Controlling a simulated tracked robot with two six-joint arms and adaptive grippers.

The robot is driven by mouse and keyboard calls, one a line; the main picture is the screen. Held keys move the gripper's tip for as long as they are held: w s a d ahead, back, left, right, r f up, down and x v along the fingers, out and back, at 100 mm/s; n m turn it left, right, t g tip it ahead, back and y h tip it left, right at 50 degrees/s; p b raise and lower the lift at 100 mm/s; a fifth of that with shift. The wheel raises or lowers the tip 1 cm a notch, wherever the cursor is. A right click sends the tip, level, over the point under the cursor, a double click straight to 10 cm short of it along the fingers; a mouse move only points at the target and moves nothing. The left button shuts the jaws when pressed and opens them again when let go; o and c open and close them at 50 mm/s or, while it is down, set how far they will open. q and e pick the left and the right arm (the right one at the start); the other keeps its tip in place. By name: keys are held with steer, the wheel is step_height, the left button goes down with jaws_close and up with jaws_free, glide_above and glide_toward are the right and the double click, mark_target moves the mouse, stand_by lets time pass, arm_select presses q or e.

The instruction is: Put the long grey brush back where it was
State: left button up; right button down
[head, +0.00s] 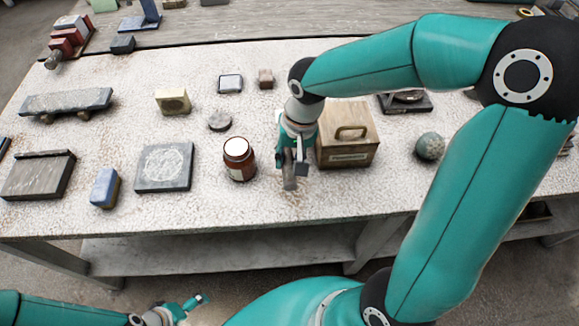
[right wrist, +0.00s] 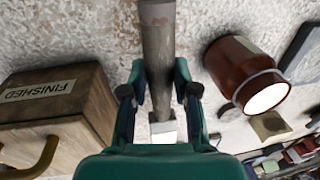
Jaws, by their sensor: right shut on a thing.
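The long grey brush (head: 289,178) is held in my right gripper (head: 291,163), over the white table between the brown jar and the wooden box. In the right wrist view the grey brush (right wrist: 158,45) runs between both fingers of the right gripper (right wrist: 158,90), which is shut on it. Whether its end touches the table I cannot tell. My left gripper (head: 190,303) is low in the head view, in front of the table and away from the objects; its jaws are too small to read.
A wooden box (head: 347,154) with a handle, its label reading FINISHED in the wrist view, stands right of the brush. A brown jar (head: 239,168) stands left. A grey-green sphere (head: 430,146) lies farther right. The white table (head: 240,205) is clear near its front edge.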

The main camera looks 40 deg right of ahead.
steer(key=shift+f, duration=2.25)
steer(key=shift+s, duration=0.1)
steer(key=c, duration=0.9)
jaws_free()
steer(key=shift+r, duration=0.1)
steer(key=r, duration=0.4)
steer(key=d+r, duration=0.1)
steer(key=r, duration=0.3)
steer(key=s+r, duration=0.1)
steer(key=r, duration=0.2)
steer(key=shift+s+d+r, duration=0.1)
steer(key=shift+d+r, duration=0.1)
steer(key=shift+r, duration=0.2)
